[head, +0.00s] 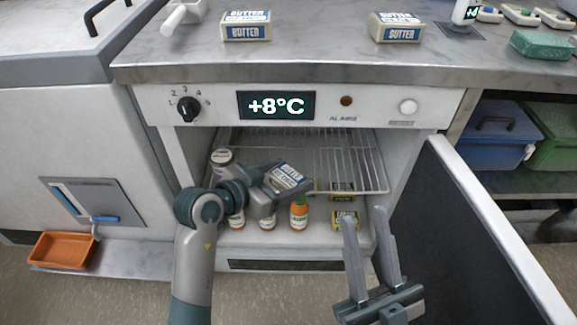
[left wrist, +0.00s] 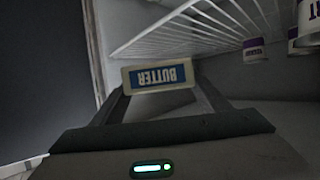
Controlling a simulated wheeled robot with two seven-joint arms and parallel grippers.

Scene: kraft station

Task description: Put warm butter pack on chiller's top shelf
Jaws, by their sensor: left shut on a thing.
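My left gripper (head: 276,190) is shut on a butter pack (head: 287,176), in front of or inside the open chiller (head: 145,100). In the left wrist view the pack (left wrist: 158,76) sits between the fingertips, its blue label upside down. The wire top shelf (head: 340,160) is close to the pack; it also shows in the left wrist view (left wrist: 185,30). I cannot tell whether they touch. Two more butter packs lie on the counter, one at left (head: 245,26) and one at right (head: 396,28). My right gripper (head: 365,212) is open and empty before the chiller.
The chiller door (head: 490,225) stands open at right. Below are bottles, one orange (head: 299,213), and yellow packs (head: 345,219). The display (head: 276,106) reads +8°C. The shelf's right part looks clear.

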